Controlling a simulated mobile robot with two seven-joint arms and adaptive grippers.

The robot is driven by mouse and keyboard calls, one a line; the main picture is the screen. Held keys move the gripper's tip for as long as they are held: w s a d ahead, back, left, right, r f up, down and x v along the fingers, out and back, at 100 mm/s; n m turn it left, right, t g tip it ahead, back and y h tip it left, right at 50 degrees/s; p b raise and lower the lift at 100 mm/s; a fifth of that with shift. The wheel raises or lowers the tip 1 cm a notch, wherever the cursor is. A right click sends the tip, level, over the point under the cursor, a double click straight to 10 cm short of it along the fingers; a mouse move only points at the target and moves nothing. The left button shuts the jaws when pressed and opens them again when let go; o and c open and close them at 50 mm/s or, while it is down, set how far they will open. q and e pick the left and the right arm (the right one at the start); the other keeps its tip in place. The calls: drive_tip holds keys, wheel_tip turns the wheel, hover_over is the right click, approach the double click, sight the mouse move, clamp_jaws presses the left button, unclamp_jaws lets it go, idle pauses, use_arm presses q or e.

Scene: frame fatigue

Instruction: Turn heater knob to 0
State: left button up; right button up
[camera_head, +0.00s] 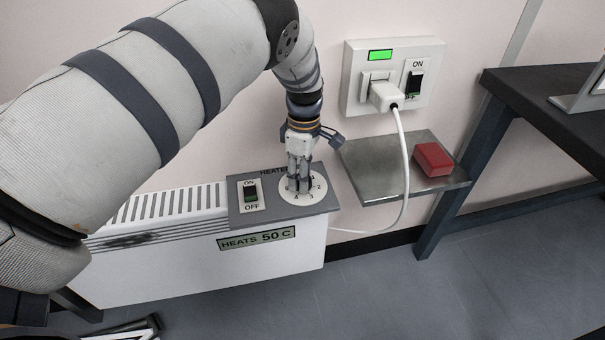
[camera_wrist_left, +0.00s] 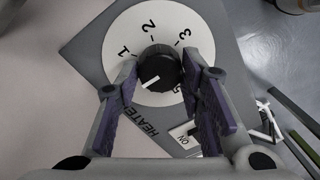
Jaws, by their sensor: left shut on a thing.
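The heater (camera_head: 205,255) is a white box with a grey control panel at its right end and a display reading "HEATS 50 C". Its round white dial (camera_head: 287,192) carries numbers and also shows in the left wrist view (camera_wrist_left: 120,35). My left gripper (camera_head: 299,184) reaches down onto the dial. In the left wrist view its fingers (camera_wrist_left: 160,66) are shut on the black knob (camera_wrist_left: 158,62). The knob's white mark points lower left, past the 1, toward one finger. That finger hides the dial's edge there, so I cannot read a 0. My right gripper is out of view.
An ON/OFF switch (camera_head: 250,194) sits beside the dial. A wall socket (camera_head: 352,92) with a lit green display holds a white plug with a hanging cord (camera_head: 405,160). A metal shelf (camera_head: 375,175) bears a red block (camera_head: 433,159). A dark table (camera_head: 545,115) stands right.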

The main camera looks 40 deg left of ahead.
use_arm(q)
drive_tip(key=shift+f, duration=0.1)
drive_tip(key=o, duration=1.2)
drive_tip(key=shift+c, duration=0.2)
wheel_tip(320, 180, up, 12)
drive_tip(key=shift+w, duration=0.3)
